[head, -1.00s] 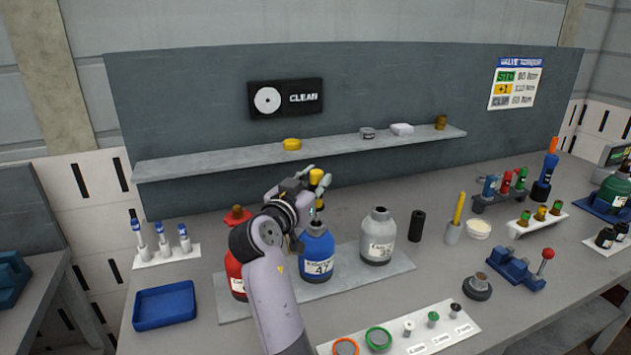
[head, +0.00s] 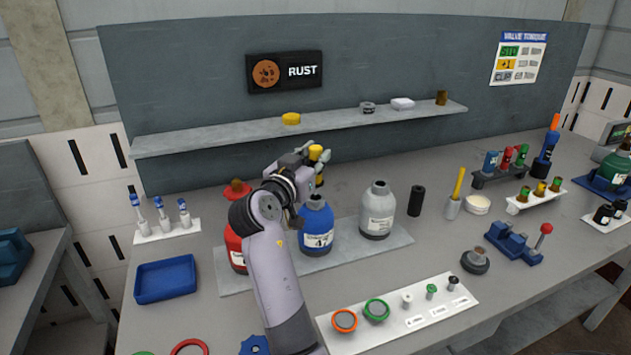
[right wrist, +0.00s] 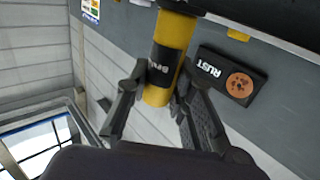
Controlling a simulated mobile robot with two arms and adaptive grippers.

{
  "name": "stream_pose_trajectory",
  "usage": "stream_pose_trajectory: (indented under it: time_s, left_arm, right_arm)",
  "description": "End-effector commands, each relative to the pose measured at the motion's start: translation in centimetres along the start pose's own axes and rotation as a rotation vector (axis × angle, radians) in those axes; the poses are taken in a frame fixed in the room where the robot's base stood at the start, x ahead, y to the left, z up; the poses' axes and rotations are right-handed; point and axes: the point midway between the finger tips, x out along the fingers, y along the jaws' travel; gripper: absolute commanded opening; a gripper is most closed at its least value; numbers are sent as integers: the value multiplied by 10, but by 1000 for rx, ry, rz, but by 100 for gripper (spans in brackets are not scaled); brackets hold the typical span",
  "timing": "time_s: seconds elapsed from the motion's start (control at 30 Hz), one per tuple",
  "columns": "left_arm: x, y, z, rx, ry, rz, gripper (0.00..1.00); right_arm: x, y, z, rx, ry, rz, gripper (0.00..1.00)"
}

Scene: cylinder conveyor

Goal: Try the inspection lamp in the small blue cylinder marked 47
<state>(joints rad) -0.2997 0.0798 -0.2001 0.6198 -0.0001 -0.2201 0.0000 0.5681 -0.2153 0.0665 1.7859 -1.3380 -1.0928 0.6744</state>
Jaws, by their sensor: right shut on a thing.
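The small blue cylinder (head: 316,222) stands on a grey mat (head: 343,257), with a white label reading 47, partly hidden by my right arm. My right gripper (head: 319,164) is above its neck and shut on the yellow inspection lamp (head: 317,151). The right wrist view shows the lamp (right wrist: 174,45) with a black band between the fingers (right wrist: 153,88). The lamp's lower end is hidden, so I cannot tell how far it reaches into the neck. The wall display (head: 285,72) shows a brown spotted disc and "RUST". My left gripper is out of view.
A red cylinder (head: 235,240) stands left of the blue one, partly behind my arm, and a grey cylinder (head: 377,213) right of it. A black cylinder (head: 416,200) stands further right. A blue tray (head: 165,278) lies at left. A shelf (head: 220,136) runs behind.

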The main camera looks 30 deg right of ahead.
Motion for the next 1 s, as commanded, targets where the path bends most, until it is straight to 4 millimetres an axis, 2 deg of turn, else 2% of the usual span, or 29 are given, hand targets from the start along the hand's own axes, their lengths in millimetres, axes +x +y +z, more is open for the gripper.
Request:
stream_pose_trajectory:
  time_s: [1.0]
  left_arm:
    - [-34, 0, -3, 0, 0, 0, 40]
  right_arm:
    - [-1, 0, -60, 2, 0, 0, 0]
